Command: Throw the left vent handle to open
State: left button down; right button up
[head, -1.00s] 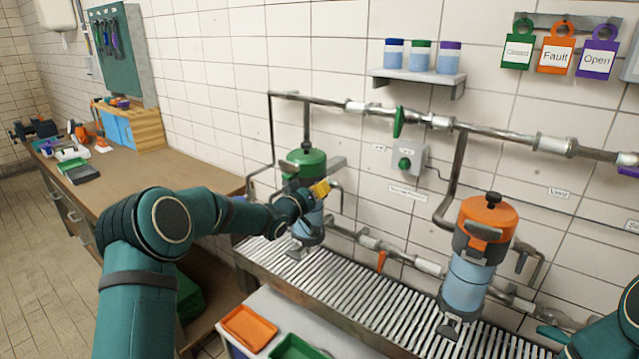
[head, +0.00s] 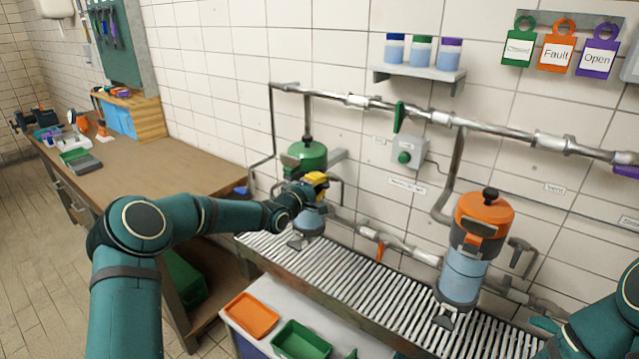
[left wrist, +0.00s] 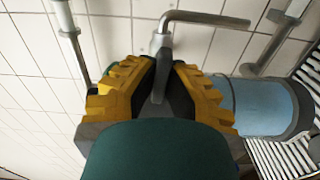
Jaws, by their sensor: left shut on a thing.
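The left vent handle (left wrist: 160,80) is a grey metal lever that hangs from a bent pipe in the left wrist view. My left gripper (left wrist: 165,85), with yellow fingers, is shut on it, one finger on each side. In the head view my left gripper (head: 316,180) is at the left filter housing (head: 307,157), which has a green lid and a blue lower body. The gripper hides the handle there. The blue body (left wrist: 265,105) also shows at the right of the left wrist view. My right arm enters at the right edge; its gripper is not in view.
A second housing with an orange lid (head: 485,212) stands to the right with its own side lever (head: 521,252). Pipes with a green valve handle (head: 399,116) run along the tiled wall. A slatted grate (head: 345,283) lies below. A workbench (head: 165,160) is at left.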

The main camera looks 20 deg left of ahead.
pick_arm(q)
jog(key=shift+r+n, duration=0.1)
jog(key=shift+n, duration=0.5)
jog(key=c, duration=1)
grip_release()
jog(key=shift+d, duration=0.1)
jog(key=shift+c, duration=0.2)
jog(key=v, duration=1.2)
